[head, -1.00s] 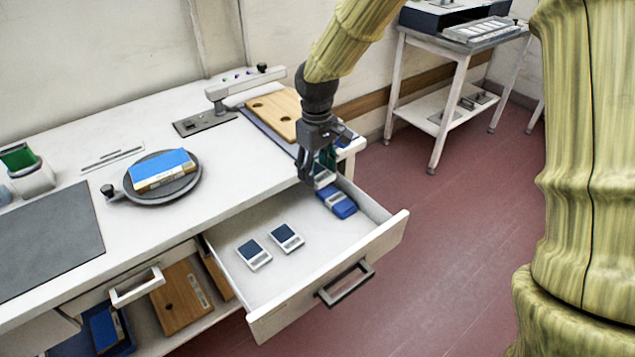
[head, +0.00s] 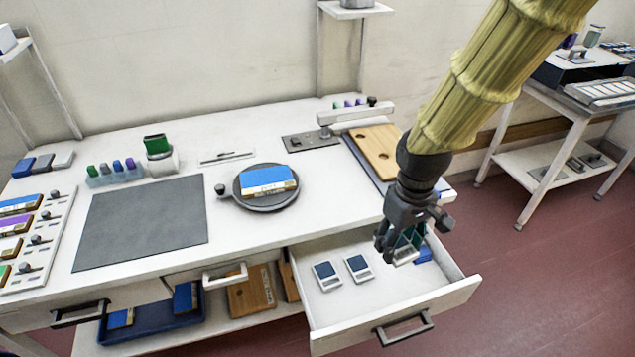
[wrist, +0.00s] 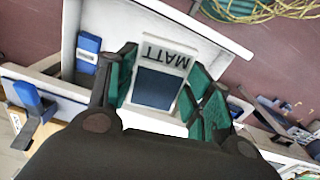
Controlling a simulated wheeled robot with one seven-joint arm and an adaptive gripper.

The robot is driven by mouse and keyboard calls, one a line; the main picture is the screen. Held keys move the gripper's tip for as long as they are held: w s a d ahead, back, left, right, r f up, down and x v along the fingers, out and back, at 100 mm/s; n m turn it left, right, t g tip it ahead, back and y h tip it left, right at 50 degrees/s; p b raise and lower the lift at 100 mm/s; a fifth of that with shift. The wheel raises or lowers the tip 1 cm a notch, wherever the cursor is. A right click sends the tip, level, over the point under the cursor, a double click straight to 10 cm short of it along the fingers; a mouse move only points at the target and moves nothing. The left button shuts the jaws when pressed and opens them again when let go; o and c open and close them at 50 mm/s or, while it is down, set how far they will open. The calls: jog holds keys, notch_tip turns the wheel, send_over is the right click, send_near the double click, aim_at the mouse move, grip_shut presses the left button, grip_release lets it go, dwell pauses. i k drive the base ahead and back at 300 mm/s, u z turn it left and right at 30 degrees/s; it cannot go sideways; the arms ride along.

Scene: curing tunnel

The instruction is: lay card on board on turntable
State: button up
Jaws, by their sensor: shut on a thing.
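My gripper (head: 402,243) is shut on a white card (head: 405,256) over the right part of the open drawer. In the wrist view the card (wrist: 158,87) sits between the green finger pads, with a dark blue square and the word MATT facing the camera. The blue-topped board (head: 267,179) lies on the round dark turntable (head: 262,204), left of my gripper on the white bench. The turntable has a small knob at its left. Nothing lies on top of the board.
Two similar cards (head: 327,275) (head: 359,267) lie in the open drawer (head: 447,294). A blue item (head: 424,255) is partly hidden behind my gripper. A grey mat (head: 143,222) lies left.

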aim_at(267, 179)
jog(key=z, duration=0.8)
jog(key=i, duration=0.5)
jog(key=u, duration=2.05)
